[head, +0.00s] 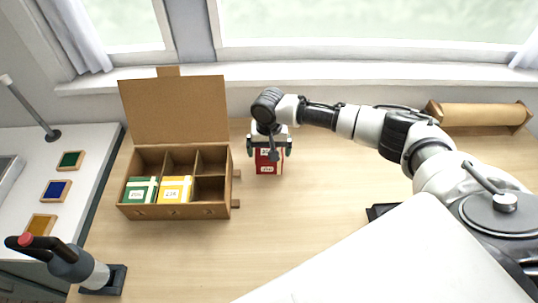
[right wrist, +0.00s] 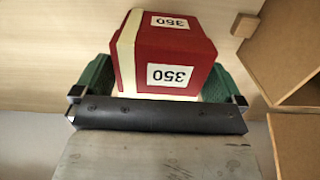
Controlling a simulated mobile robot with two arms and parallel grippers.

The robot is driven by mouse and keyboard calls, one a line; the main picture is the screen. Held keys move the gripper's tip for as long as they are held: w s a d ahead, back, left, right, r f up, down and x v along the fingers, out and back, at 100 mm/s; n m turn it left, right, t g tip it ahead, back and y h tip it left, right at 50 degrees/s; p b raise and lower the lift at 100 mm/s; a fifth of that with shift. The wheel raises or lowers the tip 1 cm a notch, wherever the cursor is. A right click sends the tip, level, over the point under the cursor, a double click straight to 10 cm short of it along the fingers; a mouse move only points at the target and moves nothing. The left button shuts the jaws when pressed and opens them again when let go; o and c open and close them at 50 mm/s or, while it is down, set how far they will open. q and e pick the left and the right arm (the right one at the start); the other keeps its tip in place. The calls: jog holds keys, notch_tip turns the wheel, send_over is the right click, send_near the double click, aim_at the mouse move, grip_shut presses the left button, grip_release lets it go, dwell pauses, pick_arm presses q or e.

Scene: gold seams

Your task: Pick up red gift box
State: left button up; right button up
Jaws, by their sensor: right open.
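The red gift box (head: 268,166) stands on the wooden table, just right of the open cardboard box. It has a cream band and white labels reading 350, clear in the right wrist view (right wrist: 185,45). My right gripper (head: 269,150) is over it, pointing down, with its jaws open. In the right wrist view my right gripper (right wrist: 157,78) has one green-padded finger on each side of the red box. I cannot tell whether either finger touches it. The gripper hides part of the box in the head view. My left gripper is not in view.
The cardboard box (head: 176,212) has compartments, with a green gift box (head: 138,190) and a yellow gift box (head: 174,189) in the front row; its front right compartment is empty. A dark tool with a red button (head: 70,265) stands front left. A brown roll (head: 480,115) lies back right.

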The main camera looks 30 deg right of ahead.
jog(key=shift+c, duration=0.2)
jog(key=shift+r, duration=0.1)
jog(key=c, duration=0.8)
jog(key=shift+c, duration=0.2)
